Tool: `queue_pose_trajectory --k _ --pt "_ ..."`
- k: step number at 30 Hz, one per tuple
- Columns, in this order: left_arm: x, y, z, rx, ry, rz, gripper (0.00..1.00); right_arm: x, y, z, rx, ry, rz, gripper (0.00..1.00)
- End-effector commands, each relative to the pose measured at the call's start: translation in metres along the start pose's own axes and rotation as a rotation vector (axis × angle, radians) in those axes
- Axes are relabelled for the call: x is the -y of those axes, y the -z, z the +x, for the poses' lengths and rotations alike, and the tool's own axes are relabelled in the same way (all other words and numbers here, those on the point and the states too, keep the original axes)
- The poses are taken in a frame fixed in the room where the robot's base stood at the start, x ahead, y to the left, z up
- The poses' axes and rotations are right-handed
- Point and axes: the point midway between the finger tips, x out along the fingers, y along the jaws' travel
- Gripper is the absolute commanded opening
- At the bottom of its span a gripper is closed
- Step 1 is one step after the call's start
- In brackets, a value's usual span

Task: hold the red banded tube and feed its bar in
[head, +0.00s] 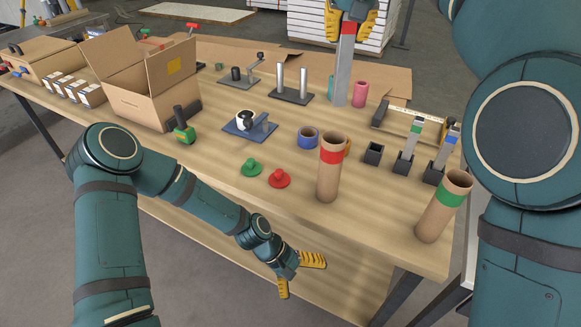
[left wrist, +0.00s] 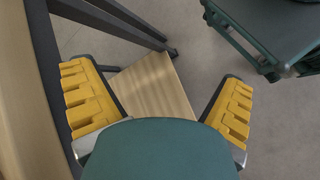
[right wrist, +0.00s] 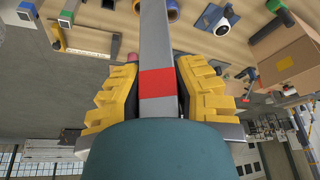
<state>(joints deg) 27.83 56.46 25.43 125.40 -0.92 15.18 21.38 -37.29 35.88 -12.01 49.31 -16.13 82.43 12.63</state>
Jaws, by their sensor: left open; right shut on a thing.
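The brown tube with a red band (head: 329,175) stands upright near the table's front edge, with no gripper on it. My right gripper (head: 351,22) is shut on a long grey bar (head: 341,78), which hangs upright behind the tube and apart from it. In the right wrist view the same bar (right wrist: 154,35) shows a red band between the fingers (right wrist: 158,78). I cannot tell how far its lower end is above the table. My left gripper (head: 299,274) is open and empty, low in front of the table edge; its spread fingers (left wrist: 157,85) show in the left wrist view.
A green-banded tube (head: 436,214) stands at the right front corner. Black holders with banded bars (head: 408,160) stand behind it. Red (head: 279,179) and green (head: 251,167) caps lie left of the red-banded tube. A blue tape roll (head: 308,138) and cardboard box (head: 140,85) sit further back.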

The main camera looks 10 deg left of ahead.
Motion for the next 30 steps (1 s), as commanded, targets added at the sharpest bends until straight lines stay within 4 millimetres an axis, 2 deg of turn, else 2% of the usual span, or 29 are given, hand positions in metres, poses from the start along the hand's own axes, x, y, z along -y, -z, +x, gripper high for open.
queue_pose_trajectory --k 5,11,15,18,24,30 --pt "-0.041 0.013 -0.036 0.176 -0.123 -0.167 0.97 0.000 0.000 -0.001 -0.001 0.000 0.000 0.00" --pt "-0.072 0.034 -0.104 0.353 -0.255 -0.336 0.97 0.000 0.000 0.000 -0.001 0.000 0.000 0.00" --pt "-0.096 0.057 -0.148 0.450 -0.413 -0.519 0.97 0.000 0.000 0.000 -0.001 0.000 0.000 0.00" --pt "-0.114 0.078 -0.168 0.500 -0.543 -0.674 0.97 0.000 0.000 0.000 -0.001 0.000 0.000 0.00" --pt "-0.132 0.111 -0.187 0.559 -0.711 -0.905 0.97 0.000 0.000 0.000 -0.001 0.000 0.000 0.00" --pt "-0.143 0.117 -0.185 0.572 -0.745 -0.955 0.97 0.000 0.000 -0.001 -0.001 0.000 0.000 0.00"
